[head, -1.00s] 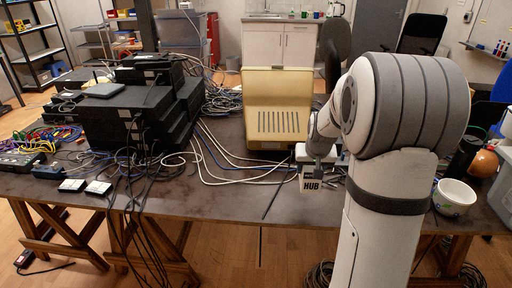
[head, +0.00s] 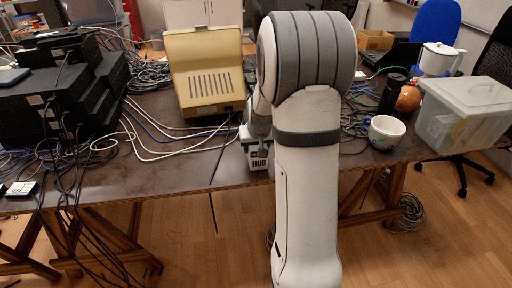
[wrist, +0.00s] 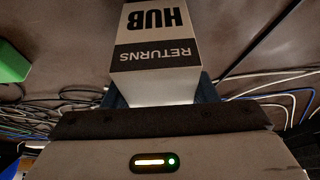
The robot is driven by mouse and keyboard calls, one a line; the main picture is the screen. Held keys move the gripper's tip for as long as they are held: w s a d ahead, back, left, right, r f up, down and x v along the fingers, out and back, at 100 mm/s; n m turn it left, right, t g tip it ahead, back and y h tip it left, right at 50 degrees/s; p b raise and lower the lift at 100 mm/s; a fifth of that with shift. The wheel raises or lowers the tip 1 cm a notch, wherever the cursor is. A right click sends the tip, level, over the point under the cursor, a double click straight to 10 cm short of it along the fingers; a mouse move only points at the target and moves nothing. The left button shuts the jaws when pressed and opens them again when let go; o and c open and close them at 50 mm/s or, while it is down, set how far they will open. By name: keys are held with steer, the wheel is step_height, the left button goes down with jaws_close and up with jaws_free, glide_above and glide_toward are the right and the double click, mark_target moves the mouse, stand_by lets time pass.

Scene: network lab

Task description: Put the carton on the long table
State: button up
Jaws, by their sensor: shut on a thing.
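The carton (head: 259,161) is a small white and black box marked HUB, near the front edge of the long table (head: 180,172) in the head view. In the wrist view the carton (wrist: 155,50) also reads RETURNS and runs away from my gripper. My gripper (head: 258,144) is shut on the carton; dark fingers show at both its sides in the wrist view. The table is dark brown on wooden trestles. I cannot tell whether the carton's underside touches the tabletop. My arm hides part of the table to the right of the carton.
A beige slotted case (head: 205,75) stands behind the carton. Loose cables (head: 150,150) lie to its left, and black stacked devices (head: 60,95) further left. Bare tabletop shows front left.

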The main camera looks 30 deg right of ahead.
steer(key=shift+f, duration=0.1)
steer(key=shift+f, duration=0.2)
steer(key=o, duration=1.1)
steer(key=shift+r, duration=0.15)
